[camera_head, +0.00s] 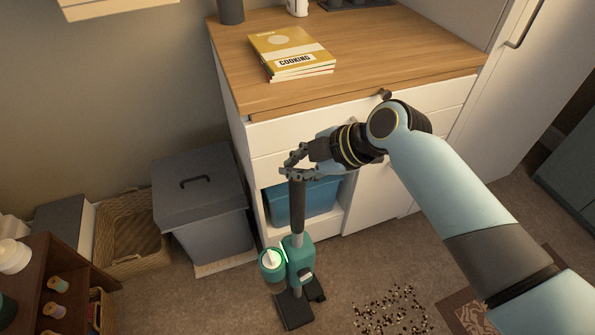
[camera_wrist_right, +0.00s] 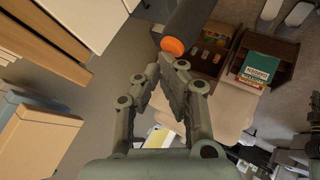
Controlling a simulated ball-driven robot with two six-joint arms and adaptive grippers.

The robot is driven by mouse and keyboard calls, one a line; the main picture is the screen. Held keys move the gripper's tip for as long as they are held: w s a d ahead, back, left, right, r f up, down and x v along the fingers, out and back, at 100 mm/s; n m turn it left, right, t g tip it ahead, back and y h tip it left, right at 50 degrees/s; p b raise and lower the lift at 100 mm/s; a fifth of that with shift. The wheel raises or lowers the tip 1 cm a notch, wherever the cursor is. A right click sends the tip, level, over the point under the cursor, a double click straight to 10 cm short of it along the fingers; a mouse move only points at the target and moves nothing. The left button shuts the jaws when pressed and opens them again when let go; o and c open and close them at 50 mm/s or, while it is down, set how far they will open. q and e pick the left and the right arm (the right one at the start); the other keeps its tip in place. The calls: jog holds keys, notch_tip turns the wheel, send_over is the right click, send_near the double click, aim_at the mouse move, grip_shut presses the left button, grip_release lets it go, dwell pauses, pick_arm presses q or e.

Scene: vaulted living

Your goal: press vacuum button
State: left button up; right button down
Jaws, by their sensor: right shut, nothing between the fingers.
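The vacuum (camera_head: 300,255) stands upright on the carpet in the head view, with a teal body, a dark handle (camera_head: 298,205) and a dark floor head. In the right wrist view the dark handle (camera_wrist_right: 190,18) ends in an orange round button (camera_wrist_right: 172,46). My right gripper (camera_head: 285,172) is at the top of the handle in the head view. In the wrist view its fingers (camera_wrist_right: 167,64) are shut and empty, with the tips just below the button. I cannot tell whether they touch it. My left gripper is not in view.
A white cabinet (camera_head: 270,133) with a wooden top stands behind the vacuum, with a blue bin (camera_head: 318,198) in its open shelf. A grey lidded bin (camera_head: 205,225) stands left of the vacuum. Dark crumbs (camera_head: 392,308) lie on the carpet to the right.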

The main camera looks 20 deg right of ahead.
dwell(0.3)
jog(key=shift+r+p, duration=0.45)
notch_tip(320, 180, up, 6)
jog(key=p, duration=0.5)
dwell(0.4)
